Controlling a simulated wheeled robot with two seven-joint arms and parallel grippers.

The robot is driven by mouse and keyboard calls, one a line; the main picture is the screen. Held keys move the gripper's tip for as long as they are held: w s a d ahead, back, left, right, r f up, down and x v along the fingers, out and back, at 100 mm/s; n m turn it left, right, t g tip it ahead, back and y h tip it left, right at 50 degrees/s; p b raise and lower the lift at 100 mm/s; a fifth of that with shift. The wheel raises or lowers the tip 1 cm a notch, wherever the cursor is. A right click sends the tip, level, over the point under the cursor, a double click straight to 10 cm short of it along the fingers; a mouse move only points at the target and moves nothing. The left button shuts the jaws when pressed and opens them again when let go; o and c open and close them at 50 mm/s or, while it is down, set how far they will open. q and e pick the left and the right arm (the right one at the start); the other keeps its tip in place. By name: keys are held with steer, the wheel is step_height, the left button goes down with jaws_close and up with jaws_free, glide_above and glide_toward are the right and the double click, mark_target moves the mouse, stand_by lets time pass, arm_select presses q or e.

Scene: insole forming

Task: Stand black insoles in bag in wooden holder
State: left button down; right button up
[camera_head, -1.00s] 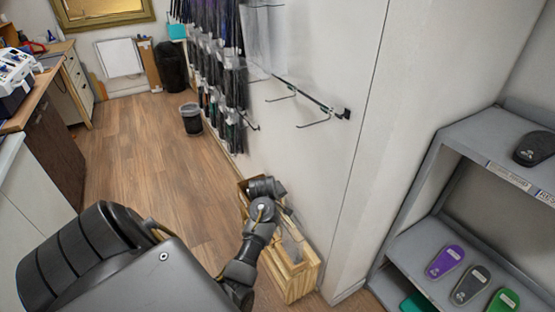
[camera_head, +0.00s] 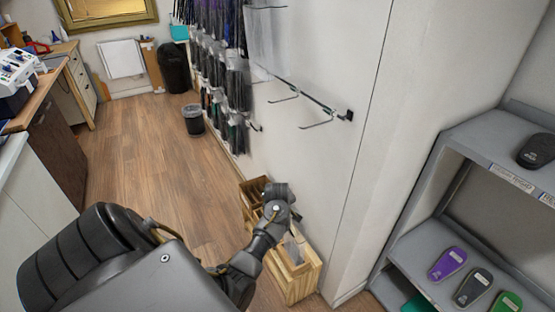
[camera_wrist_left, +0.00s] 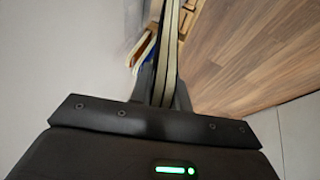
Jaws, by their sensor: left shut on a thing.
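The wooden holder (camera_head: 300,283) stands on the floor against the white wall in the head view. Its far compartments show beyond my left wrist, and my arm covers its middle. My left arm reaches over the holder, with its fingers hidden from the head view. In the left wrist view my left gripper (camera_wrist_left: 162,88) is shut on the black insoles (camera_wrist_left: 168,40), seen edge-on as dark and cream layers. A bag around them cannot be made out clearly. Part of the wooden holder (camera_wrist_left: 143,50) shows beside them. My right gripper is not in view.
A grey shelf (camera_head: 405,245) with purple, black and green insoles stands at the right. Wall hooks (camera_head: 318,124) and hanging packs (camera_head: 235,95) are above and beyond the holder. A waste bin (camera_head: 194,120) stands farther back. The wooden floor (camera_head: 140,150) left of the holder is clear.

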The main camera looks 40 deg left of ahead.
arm_select(q)
steer(key=shift+w+d+f+g, duration=0.2)
steer(key=shift+w+f+g, duration=0.2)
steer(key=shift+w+f, duration=0.45)
steer(key=c, duration=1.3)
jaws_free()
steer(key=shift+o, duration=0.2)
steer(key=p+v, duration=0.3)
steer(key=v, duration=0.7)
steer(key=shift+d+r+p, duration=0.3)
steer(key=shift+s+f, duration=0.1)
steer(key=shift+s, duration=0.05)
